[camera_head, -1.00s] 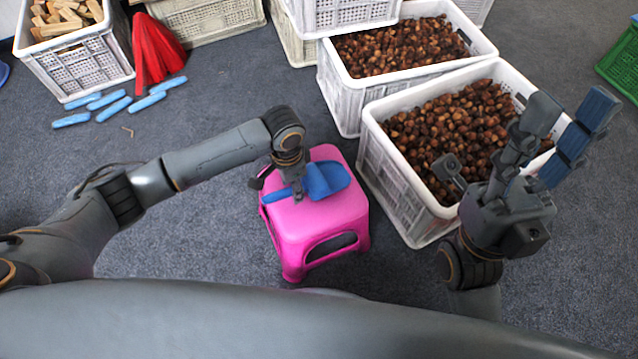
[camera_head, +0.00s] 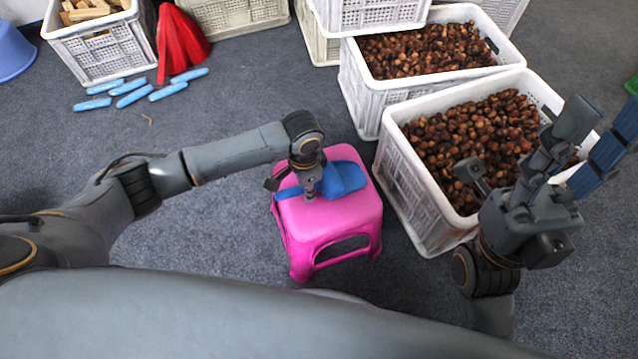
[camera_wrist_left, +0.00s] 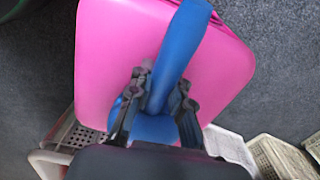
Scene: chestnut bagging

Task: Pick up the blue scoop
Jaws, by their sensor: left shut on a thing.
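The blue scoop (camera_head: 343,178) is at the top of the pink stool (camera_head: 340,220), its pan toward the right and its handle toward the left. My left gripper (camera_head: 309,192) is over the stool and shut on the scoop near where handle and pan meet. In the left wrist view the scoop's handle (camera_wrist_left: 182,45) runs up between the fingers of my left gripper (camera_wrist_left: 155,100), with part of the pan below. I cannot tell whether the scoop still touches the seat. My right gripper (camera_head: 530,165) is open and empty, its fingers spread before the near chestnut crate.
White crates full of chestnuts stand right of the stool, the near one (camera_head: 412,190) close by. At the back left are a crate of wood blocks (camera_head: 105,55), a red bundle (camera_head: 182,45), several blue pieces (camera_head: 130,87) and a blue basin (camera_head: 12,52). Carpet left of the stool is clear.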

